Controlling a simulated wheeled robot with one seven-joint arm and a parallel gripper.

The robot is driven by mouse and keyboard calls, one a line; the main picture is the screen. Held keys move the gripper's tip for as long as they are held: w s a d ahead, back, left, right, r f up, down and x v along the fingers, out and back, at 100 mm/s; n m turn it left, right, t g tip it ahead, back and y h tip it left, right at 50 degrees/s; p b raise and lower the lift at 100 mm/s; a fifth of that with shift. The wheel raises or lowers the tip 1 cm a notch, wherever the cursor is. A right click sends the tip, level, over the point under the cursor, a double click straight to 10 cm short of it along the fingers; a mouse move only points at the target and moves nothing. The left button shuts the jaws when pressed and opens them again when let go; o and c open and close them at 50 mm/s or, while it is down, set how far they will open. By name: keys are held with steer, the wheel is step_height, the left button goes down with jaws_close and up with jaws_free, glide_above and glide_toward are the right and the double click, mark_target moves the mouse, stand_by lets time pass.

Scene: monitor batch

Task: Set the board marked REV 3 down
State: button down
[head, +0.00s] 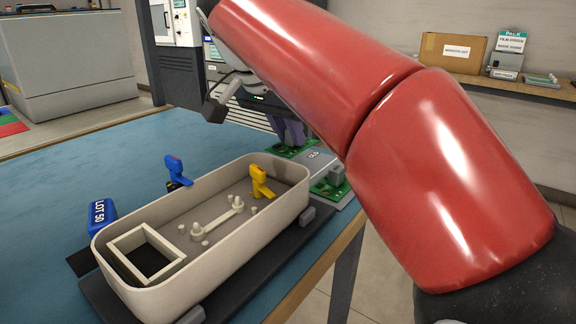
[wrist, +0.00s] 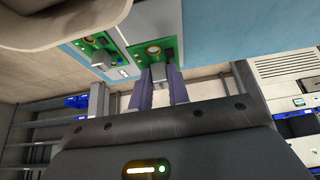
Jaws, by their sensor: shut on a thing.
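A green circuit board (head: 292,149) is at my gripper (head: 288,132) behind the far right end of the beige tray; the arm hides part of the area. In the wrist view the same board (wrist: 140,50) lies beyond the purple fingertips, and my gripper (wrist: 161,75) is shut on a grey block on it. No REV 3 mark can be read. A second green board (head: 330,186), also in the wrist view (wrist: 98,45), lies on a light grey plate (head: 317,158) with a small label. I cannot tell whether the held board touches the surface under it.
The beige tray (head: 112,232) holds a square frame, pegs and a yellow clamp (head: 262,182). A blue clamp (head: 175,170) and a blue LOT 50 block (head: 102,214) are at its left. The blue table top (head: 120,155) is clear farther left. The table edge is close on the right.

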mark_target(285, 148)
steer(key=shift+f+b, duration=0.65)
steer(key=shift+f, duration=1.45)
steer(key=shift+f, duration=0.2)
steer(key=c, duration=1.3)
jaws_free()
steer(key=shift+c, duration=0.2)
steer(key=shift+r, duration=0.1)
steer(key=shift+a+r, duration=0.1)
steer(key=shift+r, duration=0.15)
steer(key=p+v, duration=0.4)
steer(key=v, duration=0.7)
steer(key=shift+s+r, duration=0.2)
steer(key=shift+r, duration=0.1)
steer(key=shift+s+a, duration=0.1)
